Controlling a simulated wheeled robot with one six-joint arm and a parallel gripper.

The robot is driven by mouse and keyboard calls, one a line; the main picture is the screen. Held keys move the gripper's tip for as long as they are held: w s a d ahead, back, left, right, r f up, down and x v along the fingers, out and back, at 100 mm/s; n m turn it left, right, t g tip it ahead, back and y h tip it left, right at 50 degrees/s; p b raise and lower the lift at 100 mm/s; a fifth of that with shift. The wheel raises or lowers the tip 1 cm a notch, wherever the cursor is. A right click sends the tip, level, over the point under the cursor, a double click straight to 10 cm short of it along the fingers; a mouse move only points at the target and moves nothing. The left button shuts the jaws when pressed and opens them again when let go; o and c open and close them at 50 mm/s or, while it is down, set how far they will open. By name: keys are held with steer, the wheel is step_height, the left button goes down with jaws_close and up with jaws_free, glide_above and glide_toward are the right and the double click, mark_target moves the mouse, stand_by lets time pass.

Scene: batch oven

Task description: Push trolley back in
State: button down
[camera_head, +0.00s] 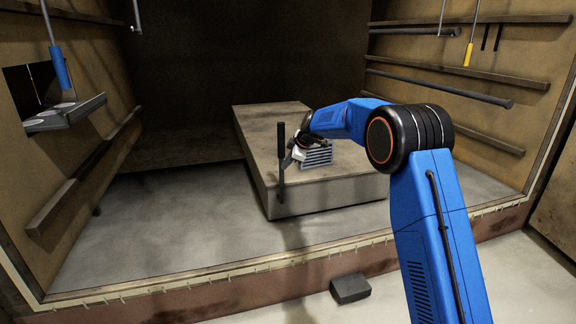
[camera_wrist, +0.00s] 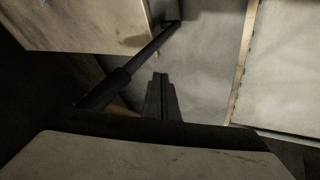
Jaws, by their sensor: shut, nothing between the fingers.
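The trolley (camera_head: 345,190) is a low, flat-topped grey-brown block inside the oven chamber, away from the front sill. Its dark upright handle (camera_head: 281,165) stands at the front left of the block. My gripper (camera_head: 298,152) is shut and empty, just right of the handle and low over the trolley's top. In the wrist view, the shut fingers (camera_wrist: 160,92) point past the dark handle bar (camera_wrist: 140,62), which runs slantwise to their left. The trolley's pale surface (camera_wrist: 80,25) fills the upper left there. Whether the fingers touch the handle I cannot tell.
The oven's front sill (camera_head: 230,283) crosses below. A small dark block (camera_head: 350,288) lies on the floor before it. Rails (camera_head: 440,87) line the right wall. A grey shelf (camera_head: 68,115) juts from the left wall. Blue-handled (camera_head: 60,67) and yellow-handled (camera_head: 468,54) rods hang above.

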steer(key=s+d+r+m+h, duration=0.1)
steer(key=s+d+r+m, duration=0.1)
steer(key=s+d+r, duration=0.6)
steer(key=s+d+r+m, duration=0.2)
steer(key=s+d+r, duration=0.35)
steer(key=s, duration=0.45)
steer(key=s+d+r+m+h, duration=0.15)
steer(key=s+d, duration=0.25)
steer(key=s, duration=0.5)
steer(key=s+d+r+m, duration=0.1)
steer(key=s+d+m, duration=0.25)
steer(key=s, duration=0.45)
steer(key=s+d+f+m+h, duration=0.1)
steer(key=s+d+f+m, duration=0.2)
steer(key=s, duration=0.8)
steer(key=s+d+f+m+h, duration=0.1)
steer(key=s+d+f+m, duration=0.2)
steer(key=s, duration=0.8)
steer(key=s+d+f+m+h, duration=0.1)
steer(key=s+d+f+m, duration=0.2)
steer(key=s, duration=0.8)
step_height(320, 180, down, 4)
steer(key=shift+s+d+r, duration=0.15)
steer(key=shift+d, duration=1)
